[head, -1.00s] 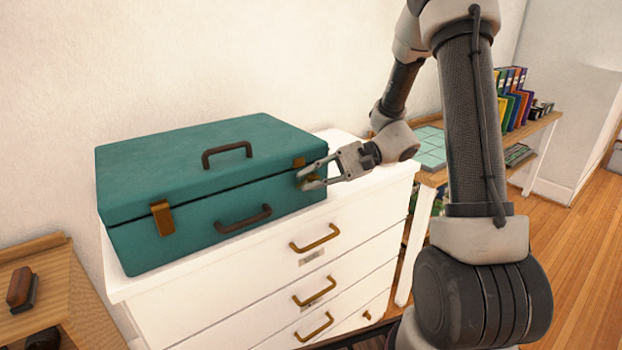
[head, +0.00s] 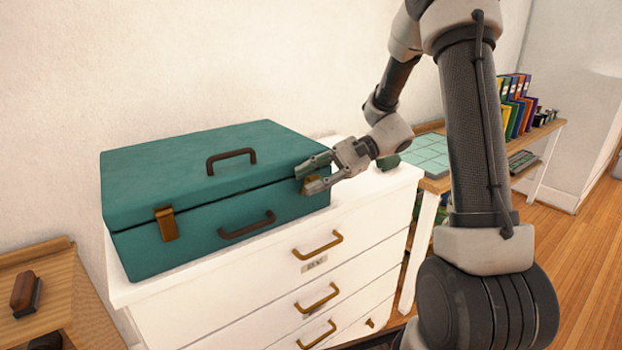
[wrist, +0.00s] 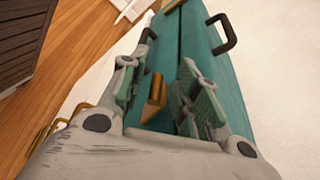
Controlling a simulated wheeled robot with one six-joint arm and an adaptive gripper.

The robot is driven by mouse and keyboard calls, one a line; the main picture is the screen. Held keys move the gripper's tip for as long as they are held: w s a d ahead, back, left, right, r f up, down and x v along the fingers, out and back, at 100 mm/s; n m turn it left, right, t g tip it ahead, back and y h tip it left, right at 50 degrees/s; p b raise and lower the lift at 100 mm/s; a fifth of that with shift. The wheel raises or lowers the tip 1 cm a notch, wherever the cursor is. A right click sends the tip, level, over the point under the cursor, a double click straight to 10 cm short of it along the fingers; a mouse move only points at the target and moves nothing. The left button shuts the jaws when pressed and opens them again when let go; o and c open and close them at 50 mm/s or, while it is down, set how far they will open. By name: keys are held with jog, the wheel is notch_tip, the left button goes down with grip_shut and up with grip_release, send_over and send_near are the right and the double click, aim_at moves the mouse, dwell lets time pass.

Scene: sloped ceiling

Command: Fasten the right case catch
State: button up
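A teal case (head: 190,180) with its lid down stands on a white chest of drawers. Its brass left catch (head: 166,224) lies across the seam between lid and body. The brass right catch (head: 306,185) is mostly hidden by my gripper in the head view. In the wrist view the right catch (wrist: 155,92) shows between the fingers, on the body side of the seam; I cannot tell whether it is fastened. My gripper (head: 308,178) is open at the case's right front corner, with its fingers on either side of the catch. It also shows in the wrist view (wrist: 158,98).
The case has a dark lid handle (head: 231,160) and a dark front handle (head: 246,225). The white chest (head: 270,260) has brass drawer pulls and a little bare top right of the case. A wooden shelf (head: 435,183) with binders stands further right.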

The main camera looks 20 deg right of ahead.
jog(key=shift+d, duration=0.1)
jog(key=v, duration=1.2)
